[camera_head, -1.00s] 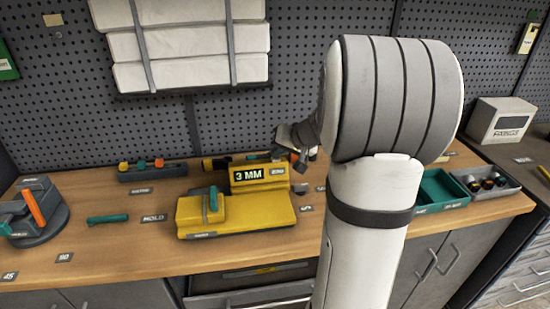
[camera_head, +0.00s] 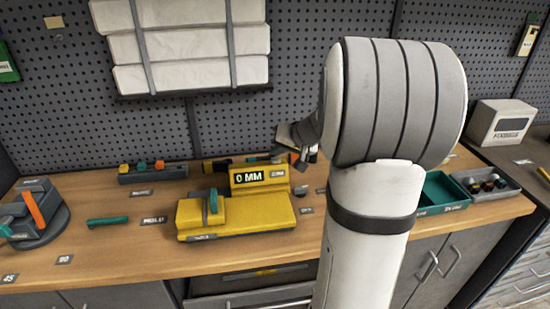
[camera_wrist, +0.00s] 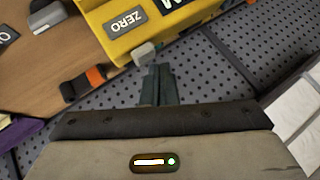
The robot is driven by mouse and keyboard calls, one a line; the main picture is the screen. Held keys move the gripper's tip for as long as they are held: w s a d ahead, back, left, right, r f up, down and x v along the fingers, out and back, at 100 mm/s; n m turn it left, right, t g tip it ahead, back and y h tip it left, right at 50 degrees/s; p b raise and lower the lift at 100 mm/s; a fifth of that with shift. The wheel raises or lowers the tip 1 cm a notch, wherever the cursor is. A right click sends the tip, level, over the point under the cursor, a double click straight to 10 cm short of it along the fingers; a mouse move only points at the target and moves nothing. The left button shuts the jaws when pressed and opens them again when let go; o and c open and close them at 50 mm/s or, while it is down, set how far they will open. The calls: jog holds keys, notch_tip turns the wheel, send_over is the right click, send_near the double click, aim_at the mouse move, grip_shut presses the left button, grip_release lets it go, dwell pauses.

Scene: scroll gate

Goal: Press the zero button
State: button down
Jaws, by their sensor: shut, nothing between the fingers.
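A yellow gauge (camera_head: 240,214) stands on the workbench, with a raised display block (camera_head: 258,177) reading "0 MM". A small ZERO label (camera_wrist: 124,20) is on the block's yellow housing in the wrist view. A small grey button (camera_wrist: 145,54) sticks out of the housing edge beside that label. My gripper (camera_wrist: 158,68) is shut and empty, its tips right by the button; I cannot tell whether they touch it. In the head view my gripper (camera_head: 304,161) is behind and right of the display block, small and partly hidden.
A teal rod (camera_head: 108,220) and a grey angle block (camera_head: 35,212) with an orange lever lie left. A rack with coloured knobs (camera_head: 152,172) stands behind. A teal tray (camera_head: 443,189) is right. The pegboard wall (camera_head: 300,60) closes the back. Bench space in front of the gauge is clear.

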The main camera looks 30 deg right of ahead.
aim_at(279, 161)
jog(key=shift+r, duration=0.3)
jog(key=shift+r+p, duration=1.35)
jog(key=shift+r, duration=1.15)
jog(key=s+a+n+g, duration=0.3)
jog(key=s+a, duration=0.7)
jog(key=a, duration=0.3)
jog(key=s+a+f+n+g+h, duration=0.1)
jog(key=s+a+f, duration=0.1)
jog(key=s, duration=0.5)
jog(key=s+a+f+n+g+h, duration=0.1)
jog(key=s+h, duration=0.1)
jog(key=s, duration=0.6)
jog(key=shift+a+f+g, duration=0.3)
jog(key=shift+a+f, duration=0.05)
jog(key=shift+f, duration=0.05)
